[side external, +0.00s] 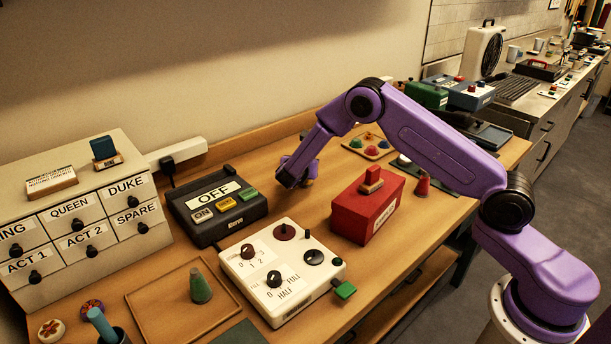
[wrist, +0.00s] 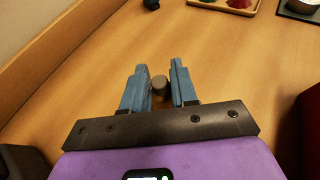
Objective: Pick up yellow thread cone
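My gripper (side external: 295,180) is low over the table, between the dark OFF box and the red box. In the wrist view its two blue fingers (wrist: 158,78) are apart. A small upright piece with a round grey top (wrist: 159,82) stands between the fingertips, with a narrow gap visible on each side. In the side view a small yellowish-tan patch (side external: 309,182) shows beside the fingers, mostly hidden by them. This may be the yellow thread cone, but its colour and shape are not clear. A green cone (side external: 201,288) stands on a wooden tray, and a red cone (side external: 422,184) stands right of the red box.
The dark OFF box (side external: 217,207) is left of my gripper and the red box (side external: 366,212) is right. A white control panel (side external: 281,272) is in front. A wooden tray (side external: 370,146) with coloured pieces lies behind. The labelled drawer cabinet (side external: 84,215) stands at far left.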

